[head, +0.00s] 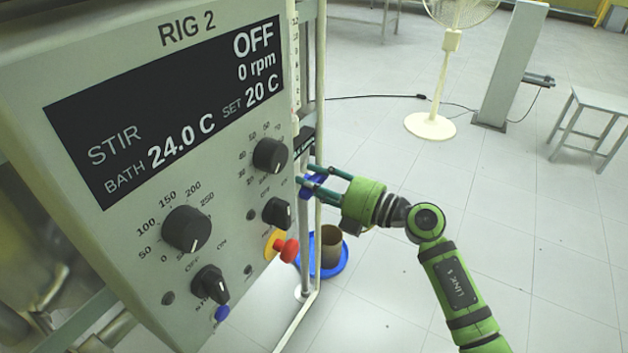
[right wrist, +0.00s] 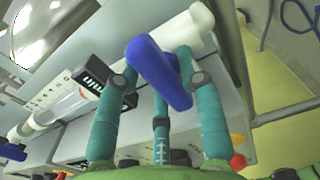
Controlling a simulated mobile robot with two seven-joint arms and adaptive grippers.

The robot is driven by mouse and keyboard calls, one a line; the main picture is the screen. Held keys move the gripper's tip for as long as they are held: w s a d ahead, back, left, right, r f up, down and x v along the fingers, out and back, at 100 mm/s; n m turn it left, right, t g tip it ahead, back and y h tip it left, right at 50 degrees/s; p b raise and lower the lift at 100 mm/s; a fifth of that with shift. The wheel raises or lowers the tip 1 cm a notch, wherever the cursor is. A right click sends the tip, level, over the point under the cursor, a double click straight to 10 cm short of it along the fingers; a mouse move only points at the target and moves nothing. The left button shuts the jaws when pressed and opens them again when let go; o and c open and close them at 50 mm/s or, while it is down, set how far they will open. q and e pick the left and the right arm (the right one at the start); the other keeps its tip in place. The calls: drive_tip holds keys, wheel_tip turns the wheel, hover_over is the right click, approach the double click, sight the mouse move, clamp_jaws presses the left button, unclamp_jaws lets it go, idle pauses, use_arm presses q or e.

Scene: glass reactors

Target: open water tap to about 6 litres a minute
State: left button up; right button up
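The blue tap handle (head: 311,187) is beside the right edge of the RIG 2 panel, and it shows large in the right wrist view (right wrist: 158,70), slanting across the fingers. My right gripper (head: 308,176) has its teal fingers around the handle. The fingers are apart with the handle between them; whether they press on it I cannot tell. A clear graduated tube (right wrist: 62,105) with a black label block (right wrist: 97,74) is left of the handle in the wrist view; its flow reading is too small to read. My left gripper is not in view.
The control panel (head: 120,240) has several black knobs close to the gripper, and a red emergency button (head: 288,250) below it. A blue-rimmed container (head: 340,266) with a brown cup (head: 331,243) is below. A fan (head: 432,126) and stool (head: 600,105) stand farther back; open floor lies right.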

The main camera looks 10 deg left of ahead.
drive_tip(key=shift+r, duration=0.1)
drive_tip(key=shift+c, duration=0.4)
drive_tip(key=shift+n, duration=1)
drive_tip(key=shift+n+b, duration=0.55)
drive_tip(key=shift+n, duration=0.25)
drive_tip(key=n+b, duration=0.1)
drive_tip(key=n, duration=0.2)
drive_tip(key=shift+s+n, duration=0.15)
drive_tip(key=shift+n, duration=0.15)
drive_tip(key=n+b, duration=0.2)
drive_tip(key=n, duration=0.1)
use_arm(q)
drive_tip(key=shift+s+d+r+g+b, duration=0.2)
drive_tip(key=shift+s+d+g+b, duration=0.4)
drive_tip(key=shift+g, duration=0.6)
use_arm(e)
drive_tip(key=shift+s+a+n, duration=0.1)
drive_tip(key=shift+n, duration=0.8)
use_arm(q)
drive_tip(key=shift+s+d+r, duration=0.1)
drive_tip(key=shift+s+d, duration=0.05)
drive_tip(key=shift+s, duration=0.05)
